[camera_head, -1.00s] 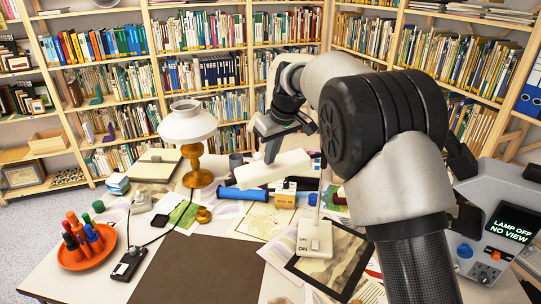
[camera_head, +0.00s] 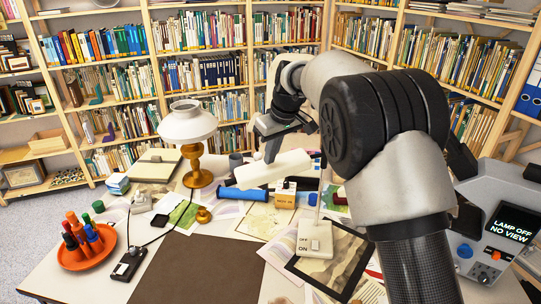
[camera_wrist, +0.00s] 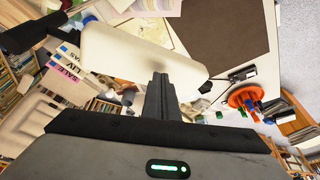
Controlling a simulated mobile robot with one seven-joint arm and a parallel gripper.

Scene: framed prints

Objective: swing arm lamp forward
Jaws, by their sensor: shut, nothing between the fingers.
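The arm lamp has a white base (camera_head: 315,240) marked ON and OFF, a thin upright pole (camera_head: 319,195) and a long white head (camera_head: 273,169) that points left over the table. My gripper (camera_head: 270,152) is shut and empty at the far side of the lamp head, very close to it. In the wrist view the lamp head (camera_wrist: 140,52) lies across the tips of my shut fingers (camera_wrist: 160,84). I cannot tell whether they touch. My arm hides part of the table on the right.
A brass table lamp (camera_head: 189,125) with a white shade stands left of the lamp head. A dark mat (camera_head: 200,272) covers the front middle. A framed print (camera_head: 333,262) lies by the lamp base. An orange tray (camera_head: 87,256) holds bottles. A screen (camera_head: 513,228) reads "LAMP OFF NO VIEW".

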